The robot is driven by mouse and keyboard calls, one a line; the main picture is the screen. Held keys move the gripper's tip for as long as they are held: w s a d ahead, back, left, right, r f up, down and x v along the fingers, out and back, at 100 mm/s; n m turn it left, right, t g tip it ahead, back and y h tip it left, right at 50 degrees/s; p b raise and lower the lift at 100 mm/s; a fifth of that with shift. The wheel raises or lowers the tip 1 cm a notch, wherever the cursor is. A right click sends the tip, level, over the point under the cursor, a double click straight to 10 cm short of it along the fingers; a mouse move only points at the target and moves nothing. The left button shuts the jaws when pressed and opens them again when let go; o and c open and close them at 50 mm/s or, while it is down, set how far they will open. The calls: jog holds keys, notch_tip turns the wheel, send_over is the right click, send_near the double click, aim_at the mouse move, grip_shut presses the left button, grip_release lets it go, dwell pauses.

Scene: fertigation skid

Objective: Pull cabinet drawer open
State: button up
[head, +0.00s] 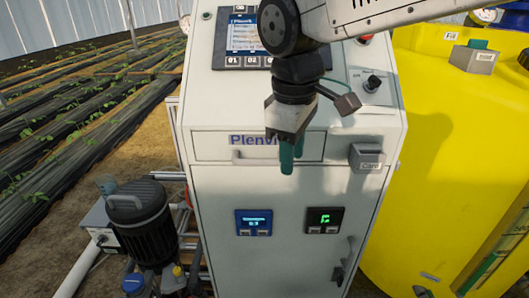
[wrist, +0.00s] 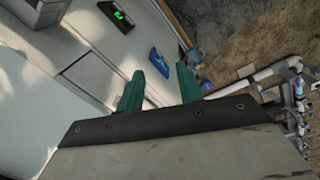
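The grey cabinet (head: 290,210) has a shallow drawer (head: 215,146) near its top, marked with a "Plenv..." label. The drawer front sits flush with the cabinet, so it looks shut. A pale bar handle (head: 240,158) shows at the drawer's lower middle; its right part is hidden behind my gripper. My gripper (head: 291,160) points down in front of the drawer, by the handle. In the wrist view its two green fingers (wrist: 160,85) stand apart with nothing between them. I cannot tell whether they touch the handle.
A small grey box (head: 367,157) juts from the cabinet's right front. Two displays (head: 254,222) (head: 325,220) and a door handle (head: 343,262) sit below the drawer. A yellow tank (head: 430,150) stands right; a black motor (head: 139,222) with pipes stands left.

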aim_at(264, 161)
jog(key=w+a+r+n+t, duration=0.1)
jog(key=w+a+r+n, duration=0.2)
jog(key=w+a+n, duration=0.15)
jog(key=shift+n, duration=0.45)
jog(key=f, duration=0.4)
jog(key=w+f, duration=0.1)
jog(key=f, duration=0.2)
jog(key=shift+w+a, duration=0.1)
jog(key=shift+a, duration=0.15)
grip_shut()
